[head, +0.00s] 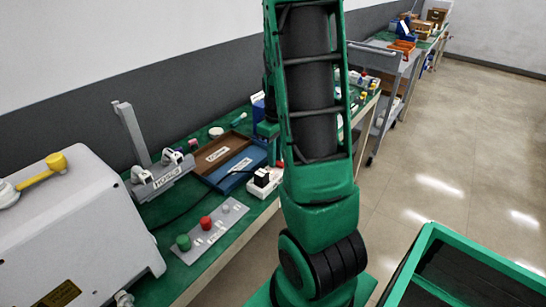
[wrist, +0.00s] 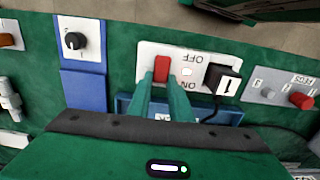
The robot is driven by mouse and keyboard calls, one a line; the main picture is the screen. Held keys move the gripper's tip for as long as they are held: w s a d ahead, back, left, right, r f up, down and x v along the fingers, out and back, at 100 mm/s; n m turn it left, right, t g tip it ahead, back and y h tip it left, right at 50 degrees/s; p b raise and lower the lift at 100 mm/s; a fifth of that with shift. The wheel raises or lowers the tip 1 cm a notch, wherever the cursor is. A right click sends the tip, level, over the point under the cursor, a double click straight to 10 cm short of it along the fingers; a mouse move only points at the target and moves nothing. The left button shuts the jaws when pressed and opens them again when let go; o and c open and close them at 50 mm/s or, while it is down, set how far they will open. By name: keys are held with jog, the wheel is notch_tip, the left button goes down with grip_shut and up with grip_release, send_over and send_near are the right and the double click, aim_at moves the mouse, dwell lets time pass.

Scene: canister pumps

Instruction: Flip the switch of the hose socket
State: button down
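In the head view the socket (head: 264,184) is at the bench's front edge, partly hidden by my arm. My gripper (wrist: 161,82) has its two green fingers apart, with the red switch showing between the tips. I cannot tell whether they touch it. No hose label is readable on the socket.
A blue tray (head: 234,172) and a brown tray (head: 216,154) lie beside the socket. A grey button panel (head: 212,228) with green and red knobs is nearer. A grey machine (head: 75,235) fills the left. Open floor (head: 440,170) lies to the right.

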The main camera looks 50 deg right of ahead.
jog(key=shift+s+r+t, duration=0.1)
jog(key=shift+s+t, duration=0.25)
jog(key=shift+t, duration=0.55)
jog(key=shift+s+t, duration=0.15)
jog(key=shift+t, duration=0.65)
jog(key=c, duration=1.6)
grip_release()
jog(key=shift+r, duration=0.1)
jog(key=v, duration=1)
jog(key=shift+d+r, duration=0.2)
jog(key=shift+r, duration=0.1)
